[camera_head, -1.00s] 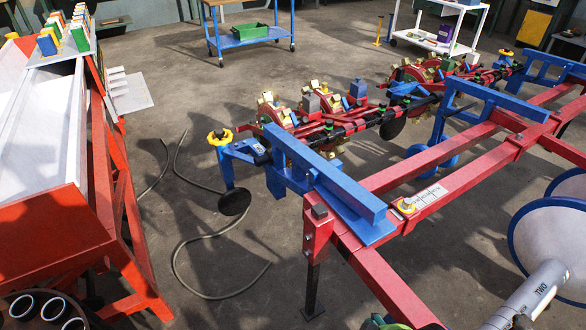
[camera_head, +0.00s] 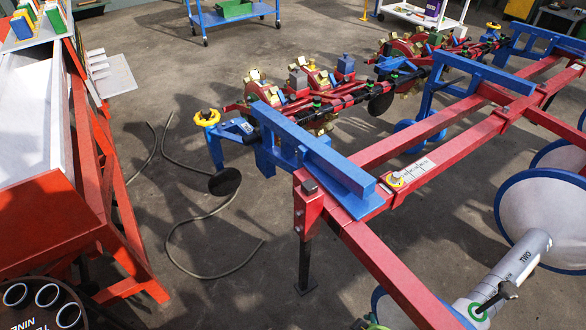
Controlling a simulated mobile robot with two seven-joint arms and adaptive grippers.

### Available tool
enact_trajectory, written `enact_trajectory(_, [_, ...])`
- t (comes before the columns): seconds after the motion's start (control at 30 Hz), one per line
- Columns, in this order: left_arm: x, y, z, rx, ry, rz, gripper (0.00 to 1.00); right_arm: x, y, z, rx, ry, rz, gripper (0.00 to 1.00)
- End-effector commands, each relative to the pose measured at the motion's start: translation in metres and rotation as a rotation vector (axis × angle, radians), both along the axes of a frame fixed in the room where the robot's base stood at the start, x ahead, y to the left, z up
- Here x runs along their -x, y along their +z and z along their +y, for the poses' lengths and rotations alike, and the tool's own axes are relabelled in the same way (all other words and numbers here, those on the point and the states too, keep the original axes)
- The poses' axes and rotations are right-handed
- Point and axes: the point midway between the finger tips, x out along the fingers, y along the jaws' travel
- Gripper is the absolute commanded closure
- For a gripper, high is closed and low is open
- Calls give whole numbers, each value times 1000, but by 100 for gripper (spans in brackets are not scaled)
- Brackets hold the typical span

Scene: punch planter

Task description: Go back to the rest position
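Neither of my grippers shows in the head view. The punch planter stands in the middle and right, with a red frame (camera_head: 395,275) and blue brackets (camera_head: 318,150). Its punch wheels (camera_head: 312,88) sit in a row behind the frame. At the lower right is a grey tube (camera_head: 515,262) marked TWO, with a dark lever and a green ring near its lower end. White cones with blue rims (camera_head: 540,210) stand beside it. I cannot tell what the small green piece at the bottom edge belongs to.
A red rack with a white trough (camera_head: 35,115) fills the left side. A cable (camera_head: 180,225) lies on the floor between rack and planter. A blue cart (camera_head: 235,15) stands behind.

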Motion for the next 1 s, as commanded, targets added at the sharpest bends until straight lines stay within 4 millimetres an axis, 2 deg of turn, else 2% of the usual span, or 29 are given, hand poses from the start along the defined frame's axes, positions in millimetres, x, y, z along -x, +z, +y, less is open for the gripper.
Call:
enact_trajectory(0.03, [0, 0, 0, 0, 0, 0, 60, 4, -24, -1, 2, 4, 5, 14])
enact_trajectory(0.2, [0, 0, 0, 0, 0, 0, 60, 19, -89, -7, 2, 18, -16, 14])
enact_trajectory(0.4, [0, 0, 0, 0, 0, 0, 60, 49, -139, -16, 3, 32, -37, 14])
enact_trajectory(0.53, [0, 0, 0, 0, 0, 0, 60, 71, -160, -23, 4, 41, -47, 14])
enact_trajectory(0.57, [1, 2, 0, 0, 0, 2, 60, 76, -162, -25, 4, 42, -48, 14])
enact_trajectory(0.6, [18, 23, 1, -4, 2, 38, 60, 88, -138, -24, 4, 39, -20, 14])
enact_trajectory(0.8, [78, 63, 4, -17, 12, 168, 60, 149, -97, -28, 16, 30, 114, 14])
enact_trajectory(1.0, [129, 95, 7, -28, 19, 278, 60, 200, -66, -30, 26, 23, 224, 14])
